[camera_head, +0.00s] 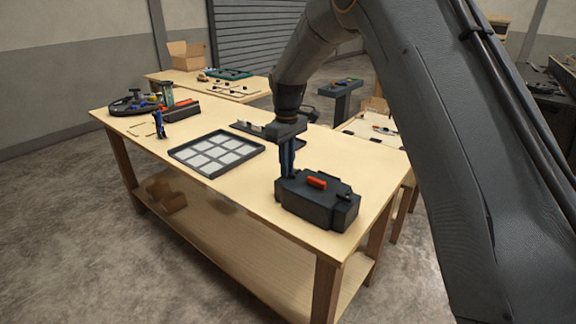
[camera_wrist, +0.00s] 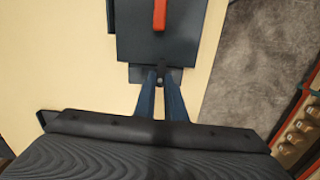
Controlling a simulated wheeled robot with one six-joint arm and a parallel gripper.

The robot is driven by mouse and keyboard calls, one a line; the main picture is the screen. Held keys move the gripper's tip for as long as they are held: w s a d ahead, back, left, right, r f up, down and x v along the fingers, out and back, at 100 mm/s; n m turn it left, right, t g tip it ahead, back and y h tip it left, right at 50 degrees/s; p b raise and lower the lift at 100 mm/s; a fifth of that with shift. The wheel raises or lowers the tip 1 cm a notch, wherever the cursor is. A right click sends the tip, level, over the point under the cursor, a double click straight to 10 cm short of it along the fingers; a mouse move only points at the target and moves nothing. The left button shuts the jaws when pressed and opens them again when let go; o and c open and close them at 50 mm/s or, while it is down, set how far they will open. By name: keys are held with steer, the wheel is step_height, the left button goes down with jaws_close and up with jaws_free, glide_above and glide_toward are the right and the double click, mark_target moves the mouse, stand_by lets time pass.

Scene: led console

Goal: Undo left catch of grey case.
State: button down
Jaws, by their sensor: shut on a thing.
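The dark grey case (camera_head: 312,207) with a red-orange handle (camera_head: 317,180) sits shut near the right end of the workbench. In the wrist view the case (camera_wrist: 165,45) fills the upper middle. My gripper (camera_head: 288,174) points down at the left end of the case. In the wrist view my gripper (camera_wrist: 159,80) has its two fingers converging on a small grey catch (camera_wrist: 160,79) at the case's near edge. The fingertips are shut on this catch and partly hide it. In the head view the catch is hidden behind my fingers.
The workbench (camera_head: 250,212) also holds a black-framed tray of pale squares (camera_head: 190,145) left of the case. A blue upright tool (camera_head: 159,124) and a round dark holder (camera_head: 130,104) stand farther left. The bench's front edge lies close to the case.

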steer(key=m, duration=0.8)
steer(key=shift+p, duration=0.4)
steer(key=m, duration=0.5)
steer(key=shift+m+p, duration=0.35)
steer(key=shift+m, duration=1.85)
steer(key=c, duration=2.1)
jaws_free()
steer(key=shift+r, duration=0.1)
